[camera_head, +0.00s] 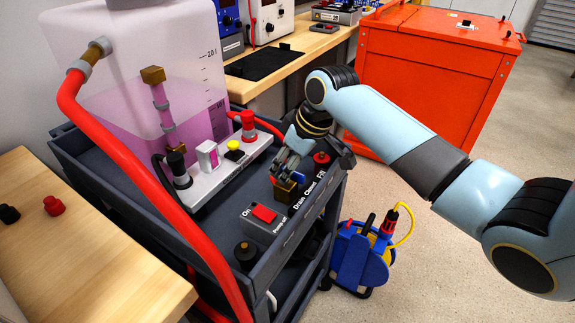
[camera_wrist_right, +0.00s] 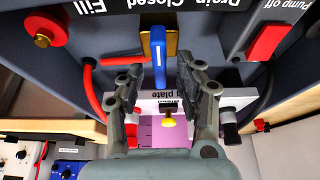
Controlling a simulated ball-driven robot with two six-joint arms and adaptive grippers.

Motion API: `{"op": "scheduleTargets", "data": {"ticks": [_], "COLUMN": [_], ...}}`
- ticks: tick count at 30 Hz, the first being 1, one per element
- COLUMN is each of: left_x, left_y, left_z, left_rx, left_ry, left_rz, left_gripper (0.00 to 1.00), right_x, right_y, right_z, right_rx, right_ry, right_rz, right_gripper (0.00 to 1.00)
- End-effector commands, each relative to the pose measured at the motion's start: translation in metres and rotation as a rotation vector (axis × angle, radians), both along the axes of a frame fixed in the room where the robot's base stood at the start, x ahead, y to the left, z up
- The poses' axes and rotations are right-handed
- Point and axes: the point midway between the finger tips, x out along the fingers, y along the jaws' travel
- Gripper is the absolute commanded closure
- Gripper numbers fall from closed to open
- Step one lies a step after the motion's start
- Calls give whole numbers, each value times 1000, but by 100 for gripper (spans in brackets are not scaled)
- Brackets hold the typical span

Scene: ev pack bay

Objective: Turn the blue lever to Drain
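The blue lever (camera_wrist_right: 159,62) sits on a brass block (camera_wrist_right: 172,44) in the right wrist view, in line with the word "Closed". The "Drain" and "Fill" labels are on either side of that word. In the head view only a bit of the lever (camera_head: 302,177) shows, beside my right gripper. My right gripper (camera_head: 291,167) is low over the lever at the cart's edge. In the wrist view its fingers (camera_wrist_right: 156,84) are apart, one on each side of the lever's end. I cannot tell whether either finger touches it. My left gripper is out of view.
A red pump switch (camera_head: 264,214) and a red knob (camera_head: 321,158) flank the lever on the grey cart (camera_head: 200,245). A blue cable reel (camera_head: 358,262) is on the floor.

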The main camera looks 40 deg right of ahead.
Motion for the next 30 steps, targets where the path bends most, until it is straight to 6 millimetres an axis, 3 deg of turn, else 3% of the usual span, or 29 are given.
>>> {"op": "scheduleTargets", "data": {"ticks": [1,9,20,30], "left_x": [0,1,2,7], "left_y": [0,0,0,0], "left_z": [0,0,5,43], "left_rx": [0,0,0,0], "left_ry": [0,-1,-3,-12], "left_rz": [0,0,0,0], "left_gripper": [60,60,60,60], "right_x": [0,0,-1,-2], "right_y": [0,0,0,2], "right_z": [0,0,1,6], "right_rx": [0,0,0,2], "right_ry": [0,1,1,4], "right_rz": [0,0,-20,-200], "right_gripper": [67,100,100,100]}}
